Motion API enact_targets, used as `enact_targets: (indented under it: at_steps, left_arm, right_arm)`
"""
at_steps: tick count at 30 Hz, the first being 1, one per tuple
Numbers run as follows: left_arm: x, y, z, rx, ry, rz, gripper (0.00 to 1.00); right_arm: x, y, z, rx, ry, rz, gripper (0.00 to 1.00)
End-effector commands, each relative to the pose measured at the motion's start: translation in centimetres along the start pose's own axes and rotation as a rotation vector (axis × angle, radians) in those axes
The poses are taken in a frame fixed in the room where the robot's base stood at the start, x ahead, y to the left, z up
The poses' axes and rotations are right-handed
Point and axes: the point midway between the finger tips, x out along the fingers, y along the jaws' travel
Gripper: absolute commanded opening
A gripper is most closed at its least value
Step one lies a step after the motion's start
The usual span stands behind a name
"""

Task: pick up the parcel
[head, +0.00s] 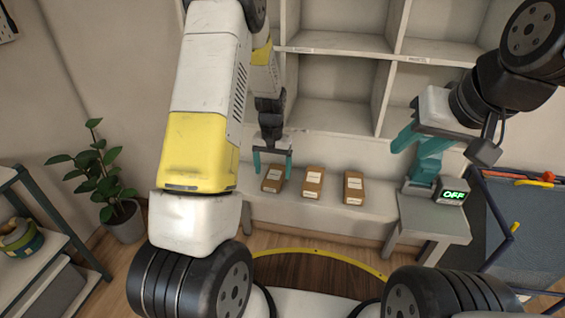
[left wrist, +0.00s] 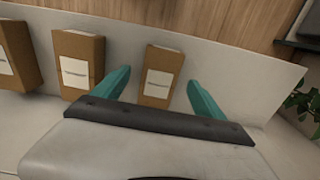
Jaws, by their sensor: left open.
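Three brown parcels with white labels stand in a row on the pale ledge (head: 325,213) below the shelf. The left one (head: 272,179) is under my left gripper (head: 272,163); the middle parcel (head: 312,184) and right parcel (head: 353,188) are clear of it. My left gripper is open with its teal fingers spread. My right gripper (head: 415,150) has teal fingers apart, away from the parcels.
A small box with a green OFF display (head: 452,196) sits on a grey stand (head: 435,222) at the right. Empty shelf compartments (head: 335,75) rise behind the ledge. A potted plant (head: 105,185) and a side rack (head: 45,250) stand at the left.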

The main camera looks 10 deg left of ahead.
Motion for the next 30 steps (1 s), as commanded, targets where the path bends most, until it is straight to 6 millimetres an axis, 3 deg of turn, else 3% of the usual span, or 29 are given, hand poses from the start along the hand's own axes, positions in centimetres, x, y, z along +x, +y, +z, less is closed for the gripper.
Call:
enact_targets:
  at_steps: [6, 14, 17, 24, 30]
  left_arm:
    - [3.0, -0.1, 0.1, -0.001, -0.002, 0.000, 0.82]
    - [3.3, -0.1, 0.1, 0.000, 0.001, 0.000, 0.82]
    - [3.3, -0.1, 0.1, 0.000, 0.000, 0.000, 0.66]
    - [3.3, -0.1, 0.1, 0.000, 0.000, 0.000, 0.19]
    - [3.2, -0.1, 0.1, 0.000, 0.000, 0.000, 0.16]
  right_arm:
    - [0.0, 0.0, 0.0, 0.000, 0.000, 0.000, 0.36]
    - [0.0, 0.0, 0.0, 0.000, 0.000, 0.000, 0.36]
    - [0.0, 0.0, 0.0, 0.000, 0.000, 0.000, 0.36]
    - [0.0, 0.0, 0.0, 0.000, 0.000, 0.000, 0.36]
    - [0.0, 0.0, 0.0, 0.000, 0.000, 0.000, 0.36]
